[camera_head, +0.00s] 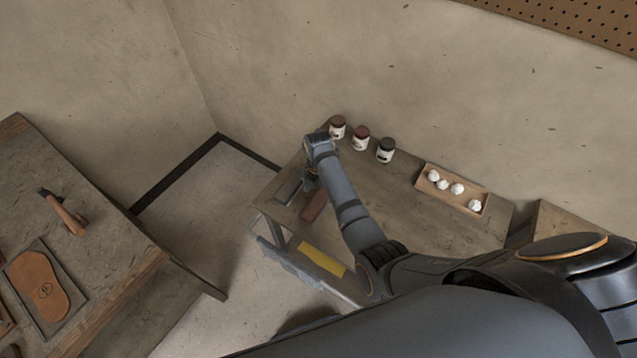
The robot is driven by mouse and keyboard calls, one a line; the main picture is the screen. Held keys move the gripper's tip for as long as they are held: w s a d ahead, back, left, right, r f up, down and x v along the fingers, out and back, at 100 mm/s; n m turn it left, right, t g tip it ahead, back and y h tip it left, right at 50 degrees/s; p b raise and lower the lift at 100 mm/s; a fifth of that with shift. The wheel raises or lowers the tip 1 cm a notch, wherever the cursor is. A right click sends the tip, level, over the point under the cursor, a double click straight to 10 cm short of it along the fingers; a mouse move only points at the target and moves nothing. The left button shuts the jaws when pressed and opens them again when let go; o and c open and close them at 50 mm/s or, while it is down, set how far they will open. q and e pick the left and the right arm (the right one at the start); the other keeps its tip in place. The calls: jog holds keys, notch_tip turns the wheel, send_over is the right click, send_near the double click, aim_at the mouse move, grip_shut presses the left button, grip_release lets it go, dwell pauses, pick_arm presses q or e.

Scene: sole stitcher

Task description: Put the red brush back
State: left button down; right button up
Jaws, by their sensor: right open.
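A small dark-red block (314,205), which looks like the red brush, lies on the small wooden table near its left front edge. My right gripper (309,184) points down over that left end of the table, just behind and above the red block. It is open; the wrist partly hides the fingers, and I cannot tell whether they touch anything. A dark grey block (289,189) lies to the left of the red one. My left gripper is out of view.
Three jars (361,138) stand along the table's back edge. A wooden tray (452,186) with several white balls sits at the right. A yellow strip (322,258) shows below the table's front edge. A workbench (105,230) at left holds a hammer (65,213) and a leather sole (38,285).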

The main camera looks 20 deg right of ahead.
aim_at(319, 199)
notch_tip(319, 199, up, 8)
jog(key=shift+f, duration=0.1)
dwell(0.5)
